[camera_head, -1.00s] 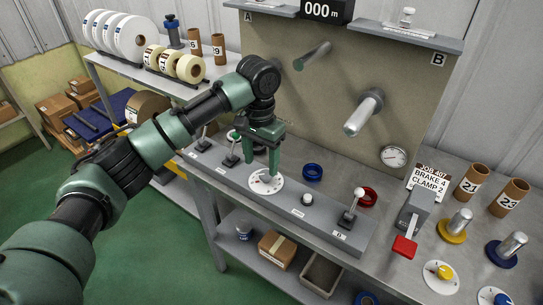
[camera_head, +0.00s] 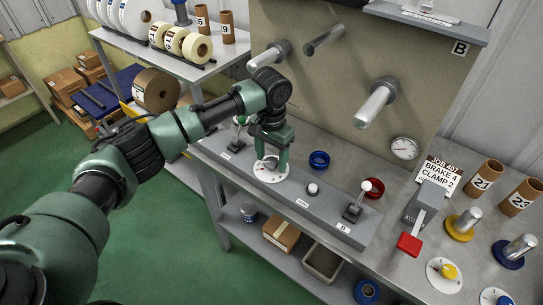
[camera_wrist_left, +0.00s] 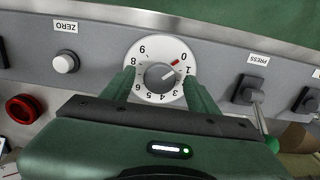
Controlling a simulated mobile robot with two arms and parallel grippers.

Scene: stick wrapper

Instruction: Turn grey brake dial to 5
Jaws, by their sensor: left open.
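The grey brake dial (camera_head: 270,173) is on the front strip of the bench, with a white numbered face. In the left wrist view its grey knob (camera_wrist_left: 159,78) has a red pointer aimed near the 0 and 1 marks. The numbers appear upside down there. My left gripper (camera_head: 271,162) points down over the dial. Its open fingers stand on either side of the knob, apart from it as far as I can see, in the left wrist view (camera_wrist_left: 159,75). My right gripper is not in view.
A white button (camera_head: 313,189) and a lever (camera_head: 358,199) stand right of the dial on the strip. A sign (camera_head: 438,174) reads brake 4, clamp 2. A red-handled lever (camera_head: 409,243) and a yellow dial (camera_head: 448,271) are at the right. Spindles (camera_head: 375,105) jut from the back panel.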

